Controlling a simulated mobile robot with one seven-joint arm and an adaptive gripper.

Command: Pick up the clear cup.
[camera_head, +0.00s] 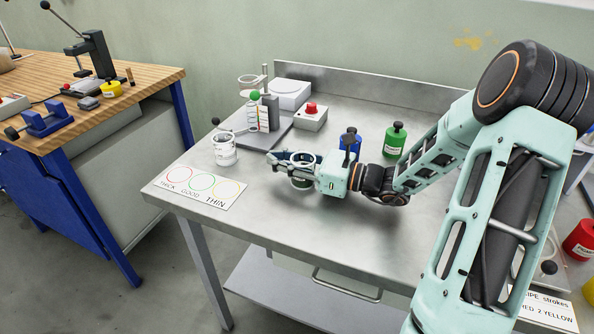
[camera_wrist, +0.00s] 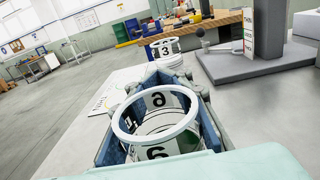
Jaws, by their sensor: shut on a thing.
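A clear cup with a white rim (camera_wrist: 155,122) and a black number 6 is between the fingers of my gripper (camera_wrist: 158,95) in the wrist view. The cup looks upright. In the head view my gripper (camera_head: 293,161) lies low over the metal table, shut around this cup (camera_head: 301,183), which is partly hidden by the fingers. I cannot tell whether its base touches the table. A second clear cup (camera_head: 224,152) stands apart to the left in the head view; the wrist view shows it (camera_wrist: 166,50) with a number 3, beyond my fingertips.
A card (camera_head: 195,187) with three coloured rings lies at the metal table's (camera_head: 255,225) left corner. Behind are a grey stand base (camera_head: 262,137), a red-button box (camera_head: 310,117), a blue canister (camera_head: 350,141) and a green canister (camera_head: 395,140). The front of the table is clear.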

